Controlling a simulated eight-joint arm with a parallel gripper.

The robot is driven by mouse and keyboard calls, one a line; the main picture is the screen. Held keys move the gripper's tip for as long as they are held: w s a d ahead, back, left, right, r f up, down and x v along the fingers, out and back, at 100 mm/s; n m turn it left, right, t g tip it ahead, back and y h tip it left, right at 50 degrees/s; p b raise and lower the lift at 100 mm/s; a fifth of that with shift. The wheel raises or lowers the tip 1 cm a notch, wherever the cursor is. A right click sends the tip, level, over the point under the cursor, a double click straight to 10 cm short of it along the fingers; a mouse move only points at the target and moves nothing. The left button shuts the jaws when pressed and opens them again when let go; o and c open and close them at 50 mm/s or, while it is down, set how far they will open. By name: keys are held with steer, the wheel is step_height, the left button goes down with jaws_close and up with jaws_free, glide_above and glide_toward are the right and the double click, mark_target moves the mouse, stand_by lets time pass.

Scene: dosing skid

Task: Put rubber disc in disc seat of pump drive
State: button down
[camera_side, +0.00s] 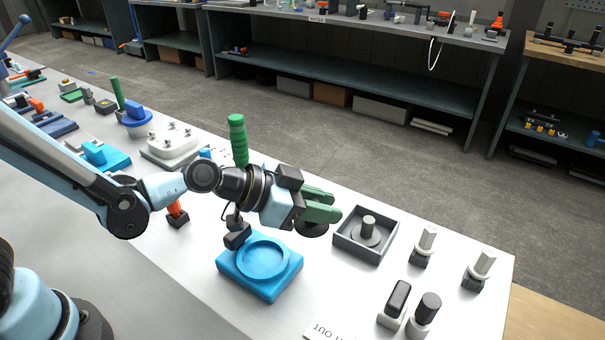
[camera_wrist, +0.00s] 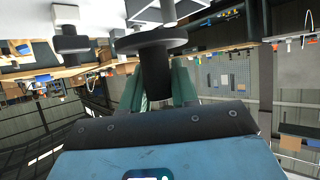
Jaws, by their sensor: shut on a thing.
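My gripper (camera_side: 324,206) has green fingers and is shut on the rubber disc (camera_side: 311,231), a dark, flat round piece. It hangs under the fingertips, above the bench between a blue block and a grey tray. In the wrist view, the disc (camera_wrist: 150,40) shows with a thick dark stem between the green fingers (camera_wrist: 157,88). The blue block (camera_side: 232,268) has a wide round recess that looks like the disc seat of the pump drive. The recess is empty. The disc is to its upper right in the side view, apart from it.
The grey tray (camera_side: 348,253) to the right holds a grey round piece with an upright post. Several capped posts (camera_side: 421,247) stand at the bench's right end. A green upright handle (camera_side: 238,140) and a white block (camera_side: 170,147) stand behind and left.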

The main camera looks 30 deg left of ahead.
steer(key=s+r+m+g+h, duration=0.2)
steer(key=s+m+g, duration=0.4)
steer(key=s, duration=0.3)
steer(key=s+r+m+g+h, duration=0.25)
steer(key=s+m+g, duration=0.3)
steer(key=s, duration=0.35)
steer(key=shift+y, duration=0.35)
steer(key=w+a+f, duration=0.1)
steer(key=w+f, duration=0.1)
steer(key=w, duration=0.1)
steer(key=w+a+f, duration=0.2)
steer(key=w, duration=0.1)
steer(key=w+a+f, duration=0.2)
steer(key=w, duration=0.1)
steer(key=shift+w+f, duration=0.35)
steer(key=shift+a+f, duration=0.1)
steer(key=shift+f, duration=1.95)
steer(key=shift+f, duration=0.1)
steer(key=c, duration=0.9)
jaws_free()
steer(key=shift+o, duration=0.2)
